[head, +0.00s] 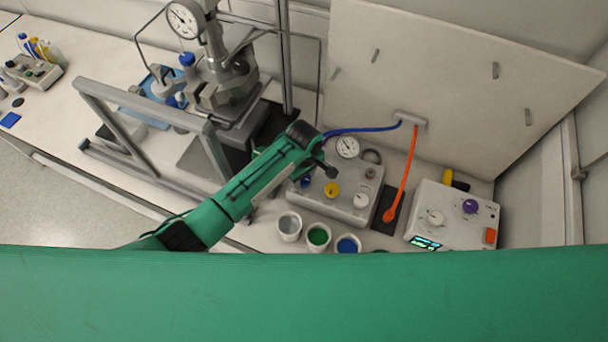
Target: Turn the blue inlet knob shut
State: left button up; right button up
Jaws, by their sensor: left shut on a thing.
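The grey control box (345,207) stands on the bench below the middle of the head view. The blue inlet knob (305,181) shows at its left end, partly hidden by my left arm. The fingertips are small and dark, so the exact contact is hard to see. My right gripper is not in view.
A pressure reactor (225,80) with a gauge stands behind left, with a grey frame (150,110) before it. Cups (289,225) line the box's front. A blue hose (360,129) and an orange hose (407,165) run to the wall. Another control box (453,214) stands right.

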pick_arm(q)
jog(key=shift+m, duration=0.4)
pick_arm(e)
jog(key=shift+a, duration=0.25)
pick_arm(q)
jog(key=m, duration=0.2)
jog(key=shift+m, duration=0.3)
jog(key=m, duration=1.1)
jog(key=shift+a+r+m, duration=0.1)
jog(key=shift+m, duration=1.7)
jog(key=o, duration=1)
jog(key=shift+c, duration=0.2)
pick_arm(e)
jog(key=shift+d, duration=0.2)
